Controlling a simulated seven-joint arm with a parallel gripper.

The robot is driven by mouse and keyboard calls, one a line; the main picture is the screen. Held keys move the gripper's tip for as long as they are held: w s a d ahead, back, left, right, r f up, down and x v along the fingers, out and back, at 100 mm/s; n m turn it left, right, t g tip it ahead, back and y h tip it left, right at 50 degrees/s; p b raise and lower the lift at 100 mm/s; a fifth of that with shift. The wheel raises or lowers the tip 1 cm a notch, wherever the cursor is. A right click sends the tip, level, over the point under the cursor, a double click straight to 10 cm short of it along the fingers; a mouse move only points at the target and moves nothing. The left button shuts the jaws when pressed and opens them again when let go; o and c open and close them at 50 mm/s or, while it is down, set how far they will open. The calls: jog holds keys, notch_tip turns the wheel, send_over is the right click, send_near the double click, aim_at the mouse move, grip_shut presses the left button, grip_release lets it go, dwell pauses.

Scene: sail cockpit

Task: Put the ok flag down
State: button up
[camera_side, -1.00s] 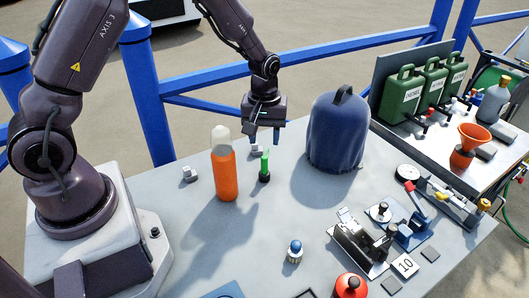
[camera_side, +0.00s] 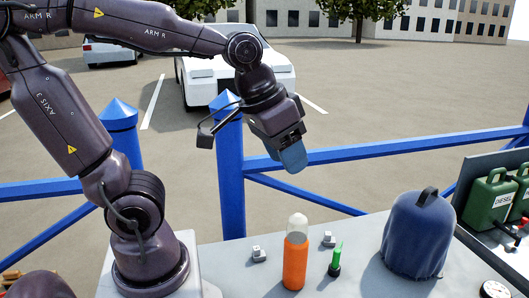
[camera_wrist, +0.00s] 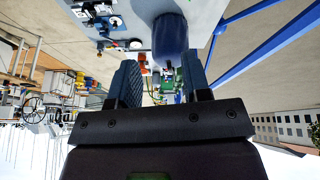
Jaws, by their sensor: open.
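A small green upright piece on a round black base (camera_side: 335,262) stands on the grey table; it may be the ok flag, but it is too small to be sure. My gripper (camera_side: 292,160) is high above the table, up and left of the green piece, with nothing visible in it. In the wrist view my gripper (camera_wrist: 161,78) shows two blue fingers spread apart with a gap between them. I cannot make out the green piece in the wrist view.
An orange bottle with a clear cap (camera_side: 296,262) stands just left of the green piece. Small white blocks (camera_side: 259,254) (camera_side: 329,239) are nearby. A large blue covered bundle (camera_side: 418,235) stands to the right, before green jerrycans (camera_side: 488,203). A blue rail (camera_side: 400,148) runs behind.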

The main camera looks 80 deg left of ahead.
jog(key=shift+s+d+r+m+t, duration=0.15)
jog(key=shift+s+m, duration=0.15)
jog(key=shift+s, duration=0.35)
jog(key=shift+s+r+m+t, duration=0.1)
jog(key=shift+s+m+t, duration=0.15)
jog(key=shift+s, duration=0.4)
jog(key=shift+s+d+r+m+t, duration=0.1)
jog(key=shift+s+m, duration=0.25)
jog(key=shift+s, duration=0.3)
